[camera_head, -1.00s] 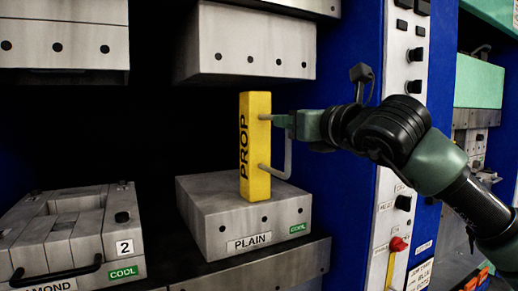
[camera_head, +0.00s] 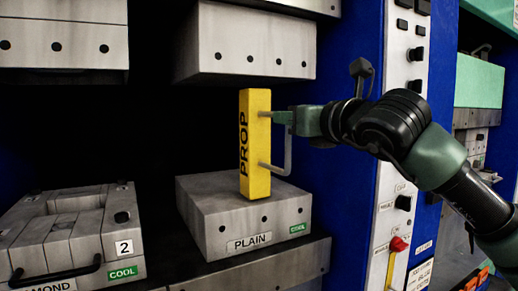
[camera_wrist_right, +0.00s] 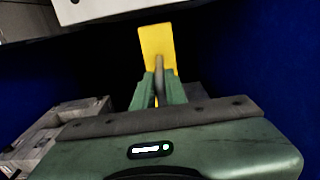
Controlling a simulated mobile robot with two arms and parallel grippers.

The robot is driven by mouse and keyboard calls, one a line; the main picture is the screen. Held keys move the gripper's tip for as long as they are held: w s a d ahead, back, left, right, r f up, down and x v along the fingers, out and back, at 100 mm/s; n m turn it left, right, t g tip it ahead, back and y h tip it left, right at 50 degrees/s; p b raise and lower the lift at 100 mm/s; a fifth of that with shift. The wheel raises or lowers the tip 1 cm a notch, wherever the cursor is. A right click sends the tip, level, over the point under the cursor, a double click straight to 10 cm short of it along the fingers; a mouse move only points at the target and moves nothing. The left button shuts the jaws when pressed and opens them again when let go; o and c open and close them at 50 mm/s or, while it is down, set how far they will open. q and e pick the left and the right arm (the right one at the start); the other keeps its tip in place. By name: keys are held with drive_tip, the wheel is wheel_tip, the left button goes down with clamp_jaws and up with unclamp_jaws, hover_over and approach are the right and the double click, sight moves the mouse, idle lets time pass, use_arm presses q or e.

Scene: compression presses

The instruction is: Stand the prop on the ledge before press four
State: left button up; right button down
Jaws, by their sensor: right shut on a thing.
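The yellow prop (camera_head: 256,150), marked PROP, is upright in the head view, with its lower end at the top of the grey block labelled PLAIN and COOL (camera_head: 240,215). I cannot tell whether it touches the block. My right gripper (camera_head: 290,118) is shut on the prop's grey side handle, on its right side. In the right wrist view the prop (camera_wrist_right: 157,45) stands beyond the green fingers, which close on the handle. A grey upper block (camera_head: 250,45) hangs above the prop with a small gap. The ledge (camera_head: 262,265) runs below the PLAIN block. My left gripper is not in view.
A block marked 2 and COOL (camera_head: 75,235) with a black handle is at the left. A blue column (camera_head: 345,190) and a control panel with a red knob (camera_head: 398,243) are at the right. The dark space left of the prop looks empty.

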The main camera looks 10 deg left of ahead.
drive_tip(key=shift+s+r, duration=0.1)
drive_tip(key=shift+r, duration=0.35)
drive_tip(key=b+v, duration=1)
drive_tip(key=v, duration=0.7)
idle(1.1)
idle(1.3)
